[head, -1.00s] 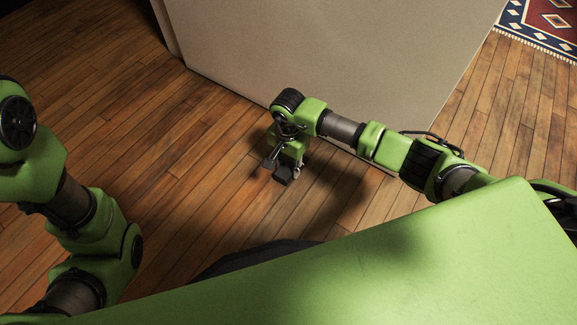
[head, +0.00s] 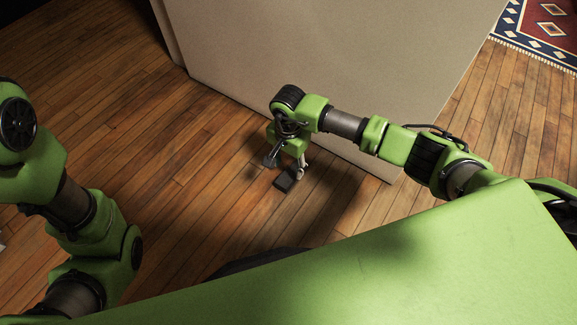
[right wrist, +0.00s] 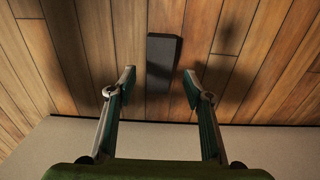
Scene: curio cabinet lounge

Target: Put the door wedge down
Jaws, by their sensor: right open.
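The door wedge is a small dark block (head: 285,180) on the wooden floor, just below my right gripper in the head view. My right gripper (head: 286,166) is open, with its fingers pointing down and spread apart. In the right wrist view the wedge (right wrist: 163,62) lies flat on the boards, its near end between the open fingertips (right wrist: 159,82). Gaps show on both sides of it. My left arm shows at the left of the head view, but its gripper is out of the picture.
A large pale panel or cabinet side (head: 330,70) stands right behind my right arm. Its lower edge also shows in the right wrist view (right wrist: 240,143). A patterned rug (head: 540,30) lies at the top right. The wooden floor (head: 110,110) to the left is clear.

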